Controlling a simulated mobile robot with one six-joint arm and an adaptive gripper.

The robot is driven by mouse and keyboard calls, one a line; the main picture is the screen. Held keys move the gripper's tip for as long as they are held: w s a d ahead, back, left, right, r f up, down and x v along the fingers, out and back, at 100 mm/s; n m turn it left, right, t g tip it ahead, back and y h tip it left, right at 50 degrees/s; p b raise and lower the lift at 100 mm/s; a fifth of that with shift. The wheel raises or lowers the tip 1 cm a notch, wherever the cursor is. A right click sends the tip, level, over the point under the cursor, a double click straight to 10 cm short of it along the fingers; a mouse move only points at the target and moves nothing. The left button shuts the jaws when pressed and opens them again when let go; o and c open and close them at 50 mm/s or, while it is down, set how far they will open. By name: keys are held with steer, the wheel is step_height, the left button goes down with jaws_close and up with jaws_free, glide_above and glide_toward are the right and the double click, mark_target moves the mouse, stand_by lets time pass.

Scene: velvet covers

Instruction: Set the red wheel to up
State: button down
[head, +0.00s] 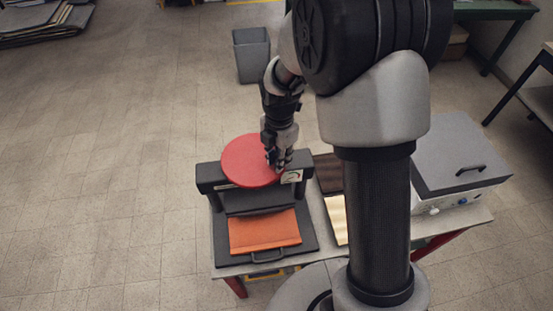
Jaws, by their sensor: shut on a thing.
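The red wheel (247,161) is a flat red disc on top of a dark press (209,181), left of my arm. My gripper (277,166) points down at the wheel's right edge and is shut on its rim. The fingers cover a small part of the wheel's right side. A small pale dial (292,176) with a green mark sits on the press's crossbar, just right of the fingers. I cannot read its setting.
An orange cloth piece (265,232) lies on the press's base. Dark and light boards (336,215) lie beside it on the table. A grey box with a handle (459,155) stands at the right. A grey bin (251,56) stands on open floor behind.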

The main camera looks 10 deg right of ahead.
steer(key=shift+w+d, duration=0.15)
steer(key=shift+w, duration=0.15)
steer(key=c, duration=1.4)
jaws_free()
steer(key=shift+c, duration=0.2)
step_height(320, 180, up, 12)
steer(key=shift+s, duration=0.1)
